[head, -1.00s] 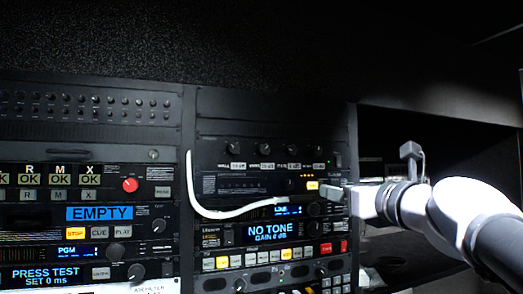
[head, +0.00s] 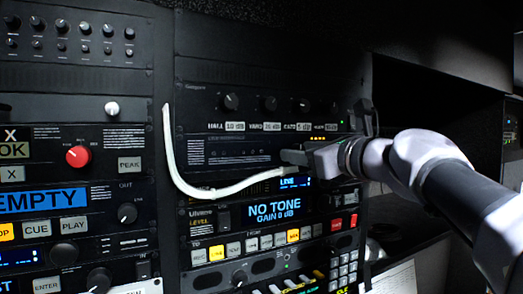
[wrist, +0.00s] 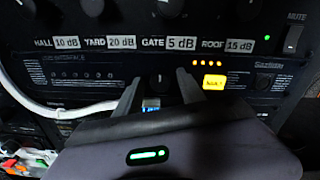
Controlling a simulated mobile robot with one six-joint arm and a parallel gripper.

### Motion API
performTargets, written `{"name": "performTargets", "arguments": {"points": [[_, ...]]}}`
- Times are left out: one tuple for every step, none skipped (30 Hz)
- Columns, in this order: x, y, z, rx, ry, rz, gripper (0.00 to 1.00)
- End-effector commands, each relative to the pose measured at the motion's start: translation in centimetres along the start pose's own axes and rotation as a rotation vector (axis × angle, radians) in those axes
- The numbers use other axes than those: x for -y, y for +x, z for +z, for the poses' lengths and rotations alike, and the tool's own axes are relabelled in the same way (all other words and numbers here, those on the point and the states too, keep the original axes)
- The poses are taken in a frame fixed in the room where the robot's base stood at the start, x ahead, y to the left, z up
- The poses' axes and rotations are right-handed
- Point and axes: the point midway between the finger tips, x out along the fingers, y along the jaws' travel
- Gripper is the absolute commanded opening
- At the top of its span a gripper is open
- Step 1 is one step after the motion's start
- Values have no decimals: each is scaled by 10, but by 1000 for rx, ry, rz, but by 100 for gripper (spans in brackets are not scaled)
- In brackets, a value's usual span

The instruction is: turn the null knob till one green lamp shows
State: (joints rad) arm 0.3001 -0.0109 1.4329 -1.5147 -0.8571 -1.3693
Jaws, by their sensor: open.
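A dark round knob (wrist: 160,77), which I take for the null knob, is on the line interface panel in the wrist view. My gripper (wrist: 160,90) is open, with one finger on each side of the knob. Whether the fingers touch it I cannot tell. To its right, a row of several small lamps (wrist: 207,63) glows amber, and none of them is green. In the head view my gripper (head: 293,158) is at the panel front and hides the knob; the amber lamps (head: 318,138) show above it.
A lit yellow button (wrist: 214,82) is right of the knob. A green light (wrist: 267,37) and a MUTE switch (wrist: 292,38) are on the unit above, with several knobs. A white cable (head: 172,160) loops left of my gripper. A NO TONE display (head: 274,209) is below.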

Motion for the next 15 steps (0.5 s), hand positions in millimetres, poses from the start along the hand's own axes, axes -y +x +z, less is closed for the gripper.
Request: {"name": "performTargets", "arguments": {"points": [[0, 0, 1, 2, -1, 0, 48], [0, 0, 1, 2, -1, 0, 48], [0, 0, 1, 2, -1, 0, 48], [0, 0, 1, 2, -1, 0, 48], [0, 0, 1, 2, 0, 0, 48], [0, 0, 1, 2, 0, 0, 48], [0, 0, 1, 2, 0, 0, 44], [0, 0, 1, 2, 0, 0, 38], [0, 0, 1, 2, 0, 0, 30], [0, 0, 1, 2, 0, 0, 24], [0, 0, 1, 2, 0, 0, 18], [0, 0, 1, 2, 0, 0, 11], [0, 0, 1, 2, 0, 0, 5], [0, 0, 1, 2, 0, 0, 0], [0, 0, 1, 2, 0, 0, 0]]}}
